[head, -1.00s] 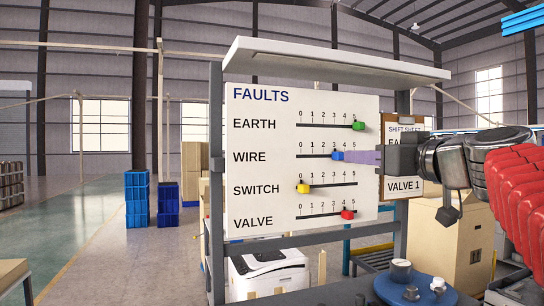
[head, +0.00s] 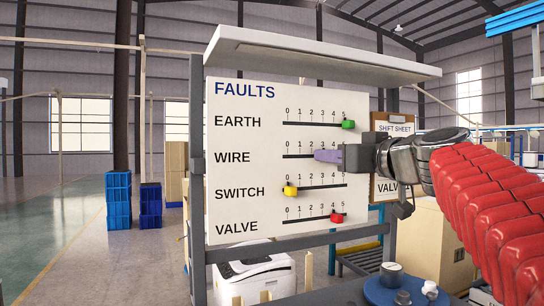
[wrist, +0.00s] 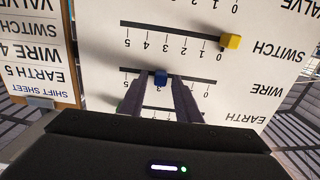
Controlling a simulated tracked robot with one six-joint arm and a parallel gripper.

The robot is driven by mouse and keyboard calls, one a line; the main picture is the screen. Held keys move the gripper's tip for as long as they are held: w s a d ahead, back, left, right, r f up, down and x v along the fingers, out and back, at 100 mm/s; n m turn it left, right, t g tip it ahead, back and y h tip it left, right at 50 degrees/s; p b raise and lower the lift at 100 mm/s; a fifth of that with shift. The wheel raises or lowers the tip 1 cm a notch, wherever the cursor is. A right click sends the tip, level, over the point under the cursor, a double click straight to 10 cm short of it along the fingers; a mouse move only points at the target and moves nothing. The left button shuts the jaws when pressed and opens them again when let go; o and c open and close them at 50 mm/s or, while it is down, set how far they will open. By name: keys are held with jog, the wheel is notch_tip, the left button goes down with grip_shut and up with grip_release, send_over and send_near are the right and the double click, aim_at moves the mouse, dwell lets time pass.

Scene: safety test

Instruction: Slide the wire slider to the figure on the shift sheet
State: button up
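The faults board (head: 232,185) stands upright with several slider rows. In the wrist view, upside down, the blue wire slider (wrist: 160,77) sits on its bar at about 3, between my two purple fingers. My gripper (head: 322,156) covers that slider in the head view. The finger gaps beside it are too small to tell whether they grip it. The shift sheet (head: 396,128) is on a clipboard right of the board, partly hidden by my arm. In the wrist view the sheet (wrist: 35,55) reads EARTH 5, WIRE 4, with the lower lines partly cut off.
The green earth slider (head: 348,124) is above near 5. The yellow switch slider (head: 289,190) is below at 0. The red valve slider (head: 337,217) is lower, near 4. A hood (head: 320,55) overhangs the board. A printer (head: 255,275) stands behind the frame.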

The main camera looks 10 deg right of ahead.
grip_shut()
